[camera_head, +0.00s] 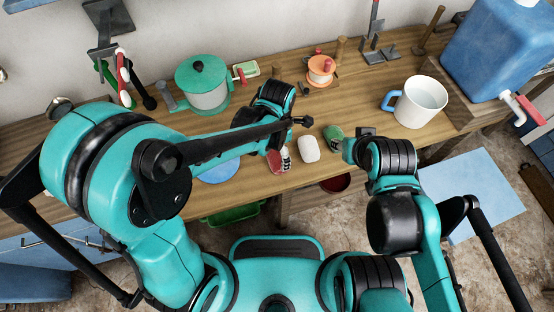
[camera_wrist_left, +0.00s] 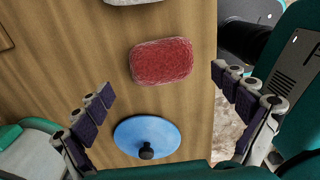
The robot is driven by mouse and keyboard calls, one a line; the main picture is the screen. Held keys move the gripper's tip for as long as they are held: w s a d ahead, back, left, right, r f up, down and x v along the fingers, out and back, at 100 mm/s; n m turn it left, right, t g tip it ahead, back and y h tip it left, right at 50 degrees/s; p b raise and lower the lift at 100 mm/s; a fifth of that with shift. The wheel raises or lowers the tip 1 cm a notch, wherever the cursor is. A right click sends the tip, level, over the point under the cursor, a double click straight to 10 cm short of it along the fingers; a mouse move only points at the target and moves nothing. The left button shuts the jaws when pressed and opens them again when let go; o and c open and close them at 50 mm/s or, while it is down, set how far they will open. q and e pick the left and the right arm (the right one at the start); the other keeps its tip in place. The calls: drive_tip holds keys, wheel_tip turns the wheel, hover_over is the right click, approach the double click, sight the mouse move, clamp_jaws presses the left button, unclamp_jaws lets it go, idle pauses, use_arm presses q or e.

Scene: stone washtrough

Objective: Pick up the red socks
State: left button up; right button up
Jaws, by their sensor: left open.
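The red socks show as a rounded, textured red bundle (camera_wrist_left: 162,61) lying on the wooden bench in the left wrist view. In the head view the bundle (camera_head: 274,162) is partly hidden by my left gripper. My left gripper (camera_wrist_left: 162,80) is open and empty, with its fingers spread to the left and right of the socks. The fingers appear apart from the bundle; their height above it is hard to judge. My right gripper (camera_head: 352,146) is at the bench's front edge, right of the socks; its fingers are not clear.
A blue disc with a dark knob (camera_wrist_left: 147,130) lies close to the socks. A white rounded item (camera_head: 308,149) and a green item (camera_head: 333,138) lie to their right. A green-lidded pot (camera_head: 207,98), an orange spool (camera_head: 320,71) and a white mug (camera_head: 420,102) stand farther off.

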sight(277, 155)
use_arm(q)
wheel_tip(277, 155, down, 4)
drive_tip(key=shift+f+b, duration=0.1)
drive_tip(key=shift+b, duration=0.75)
drive_tip(key=shift+s, duration=0.1)
drive_tip(key=shift+c, duration=0.6)
drive_tip(key=c, duration=1.1)
